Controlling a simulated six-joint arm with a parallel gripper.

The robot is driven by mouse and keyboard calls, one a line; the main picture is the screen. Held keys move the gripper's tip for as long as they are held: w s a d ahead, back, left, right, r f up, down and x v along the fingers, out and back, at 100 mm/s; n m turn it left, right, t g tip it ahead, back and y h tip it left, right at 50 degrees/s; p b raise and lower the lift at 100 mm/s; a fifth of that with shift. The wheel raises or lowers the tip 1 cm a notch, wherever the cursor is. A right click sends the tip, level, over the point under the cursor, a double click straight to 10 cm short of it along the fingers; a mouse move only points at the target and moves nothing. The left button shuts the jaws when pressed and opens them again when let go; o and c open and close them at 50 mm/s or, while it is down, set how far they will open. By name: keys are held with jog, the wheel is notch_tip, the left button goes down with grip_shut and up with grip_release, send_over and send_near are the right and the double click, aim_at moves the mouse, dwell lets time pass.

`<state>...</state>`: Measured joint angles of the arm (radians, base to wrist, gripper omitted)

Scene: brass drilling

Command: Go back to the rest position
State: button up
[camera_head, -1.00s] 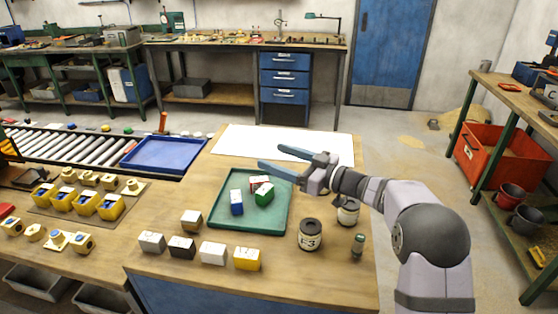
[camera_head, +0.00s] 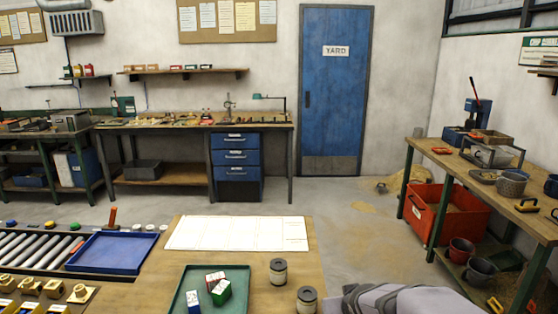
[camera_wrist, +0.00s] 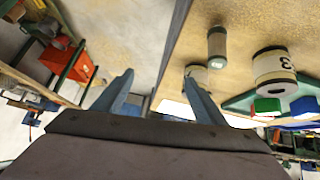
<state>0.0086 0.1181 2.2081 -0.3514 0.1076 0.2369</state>
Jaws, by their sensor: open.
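My gripper (camera_wrist: 158,88) shows in the wrist view with its two blue-grey fingers spread apart and nothing between them. In the head view the gripper is out of sight. Only grey parts of my arm show there, low at the bottom right. In the wrist view, the fingers appear beside the bench edge, with a numbered canister (camera_wrist: 275,68), a small dark bottle (camera_wrist: 217,42) and another canister (camera_wrist: 197,72) to their right. None of these is between the fingers.
A green tray (camera_head: 240,285) holds red, green and blue blocks on the wooden bench. Two canisters (camera_head: 278,272) (camera_head: 307,300) stand right of it. A white sheet (camera_head: 240,233) and a blue tray (camera_head: 112,252) lie farther back. Floor is open before the blue door (camera_head: 335,110).

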jog(key=s+a+f+m+g+p, duration=0.1)
jog(key=s+f+g, duration=0.25)
jog(key=s, duration=0.95)
jog(key=s+f+g+p, duration=0.15)
jog(key=s+g, duration=0.35)
jog(key=s, duration=0.8)
notch_tip(320, 180, down, 30)
jog(key=b, duration=3)
jog(key=shift+a+y, duration=0.2)
jog(key=shift+y, duration=0.1)
jog(key=shift+w, duration=0.1)
